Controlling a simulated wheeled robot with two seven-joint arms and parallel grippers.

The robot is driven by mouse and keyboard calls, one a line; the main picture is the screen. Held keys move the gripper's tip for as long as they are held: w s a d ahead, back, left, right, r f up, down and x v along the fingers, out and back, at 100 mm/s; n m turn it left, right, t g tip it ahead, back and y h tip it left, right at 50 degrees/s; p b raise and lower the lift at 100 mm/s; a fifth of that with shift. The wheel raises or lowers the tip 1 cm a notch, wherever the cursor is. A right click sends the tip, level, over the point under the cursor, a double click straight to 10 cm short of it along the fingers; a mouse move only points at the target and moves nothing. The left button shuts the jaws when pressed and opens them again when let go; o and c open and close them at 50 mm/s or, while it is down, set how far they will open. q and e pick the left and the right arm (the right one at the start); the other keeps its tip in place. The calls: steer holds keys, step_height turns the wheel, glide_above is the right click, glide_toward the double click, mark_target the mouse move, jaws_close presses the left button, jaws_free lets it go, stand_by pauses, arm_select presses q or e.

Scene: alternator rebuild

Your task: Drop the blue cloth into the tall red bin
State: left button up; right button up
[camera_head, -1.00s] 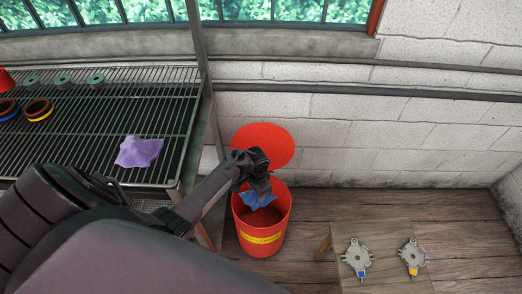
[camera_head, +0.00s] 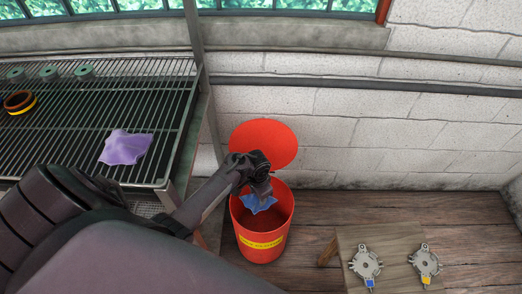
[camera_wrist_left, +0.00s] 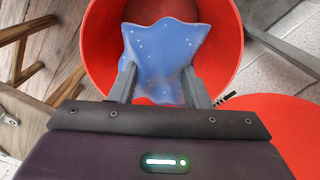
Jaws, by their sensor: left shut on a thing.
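The blue cloth (camera_head: 259,204) hangs from my left gripper (camera_head: 262,192) at the mouth of the tall red bin (camera_head: 262,247). The bin's round lid (camera_head: 265,143) stands open behind it, and a yellow label is on its front. In the left wrist view the cloth (camera_wrist_left: 165,50) lies between the two fingers of my left gripper (camera_wrist_left: 158,82), with the bin's red wall (camera_wrist_left: 228,45) around it. My left gripper is shut on the cloth. I cannot tell exactly how far the cloth is below the rim. My right gripper is not in view.
A wire rack (camera_head: 95,95) on the left holds a purple cloth (camera_head: 125,147), several green rings (camera_head: 50,73) and a dark ring with a yellow band (camera_head: 19,102). A wooden stool (camera_head: 395,245) at the lower right bears two metal parts (camera_head: 366,263). Floor is clear behind the stool.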

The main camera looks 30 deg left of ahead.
arm_select(q)
steer(key=o, duration=0.7)
steer(key=shift+o, duration=1.3)
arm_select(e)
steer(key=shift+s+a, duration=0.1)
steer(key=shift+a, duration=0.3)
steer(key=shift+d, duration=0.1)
arm_select(q)
steer(key=shift+r, duration=0.25)
step_height(320, 180, up, 6)
steer(key=shift+r+p, duration=0.15)
steer(key=shift+p, duration=1.05)
steer(key=shift+r, duration=0.5)
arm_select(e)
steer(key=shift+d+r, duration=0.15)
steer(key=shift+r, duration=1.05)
